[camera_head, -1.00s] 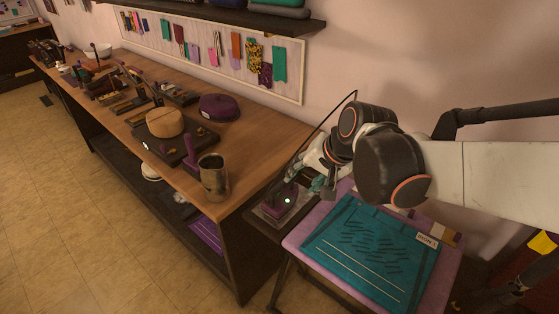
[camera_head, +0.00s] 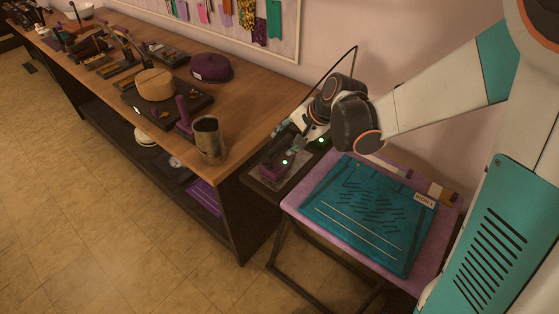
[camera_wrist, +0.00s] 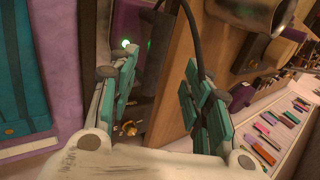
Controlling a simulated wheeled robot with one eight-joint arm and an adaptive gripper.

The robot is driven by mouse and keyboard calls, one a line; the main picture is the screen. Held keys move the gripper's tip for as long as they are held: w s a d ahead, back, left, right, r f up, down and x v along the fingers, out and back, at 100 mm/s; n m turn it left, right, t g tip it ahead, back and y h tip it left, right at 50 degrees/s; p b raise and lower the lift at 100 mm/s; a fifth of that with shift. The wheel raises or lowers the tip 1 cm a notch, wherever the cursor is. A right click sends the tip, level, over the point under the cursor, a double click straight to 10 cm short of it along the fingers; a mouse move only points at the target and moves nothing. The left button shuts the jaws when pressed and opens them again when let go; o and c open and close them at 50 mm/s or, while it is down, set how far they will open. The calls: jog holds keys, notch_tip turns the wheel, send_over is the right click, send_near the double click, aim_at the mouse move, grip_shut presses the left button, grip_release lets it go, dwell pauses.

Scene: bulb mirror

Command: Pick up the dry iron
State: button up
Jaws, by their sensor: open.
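The dry iron (camera_head: 274,166) is a small purple shape with a green light, sitting on a dark plate (camera_head: 266,182) between the workbench and the padded board. A black cord arcs above it. My gripper (camera_head: 288,143) is just above and behind the iron and hides part of it. In the wrist view my gripper (camera_wrist: 160,66) is open with teal fingers apart and nothing clearly held between them. The black cord runs across the gap near the right finger. A purple part (camera_wrist: 168,8) and a green light show beyond the fingertips; I cannot tell whether they touch.
A lilac padded board (camera_head: 300,203) with teal cloth (camera_head: 365,215) stands right of the iron. The wall is close behind. Floor in front is clear.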

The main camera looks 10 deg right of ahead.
aim_at(282, 146)
jog(key=x, duration=0.2)
jog(key=shift+w+a+f+b, duration=0.1)
jog(key=shift+a+f+b, duration=0.05)
jog(key=shift+f+b, duration=0.15)
jog(key=b+x, duration=0.1)
jog(key=x, duration=0.1)
jog(key=d+b+x, duration=0.1)
jog(key=x, duration=0.1)
jog(key=shift+w+a+f, duration=0.1)
jog(key=shift+w+f, duration=0.1)
jog(key=shift+f, duration=0.15)
jog(key=shift+w+a+f, duration=0.2)
jog(key=shift+f, duration=0.1)
jog(key=shift+c, duration=0.6)
grip_shut()
jog(key=shift+r, duration=0.1)
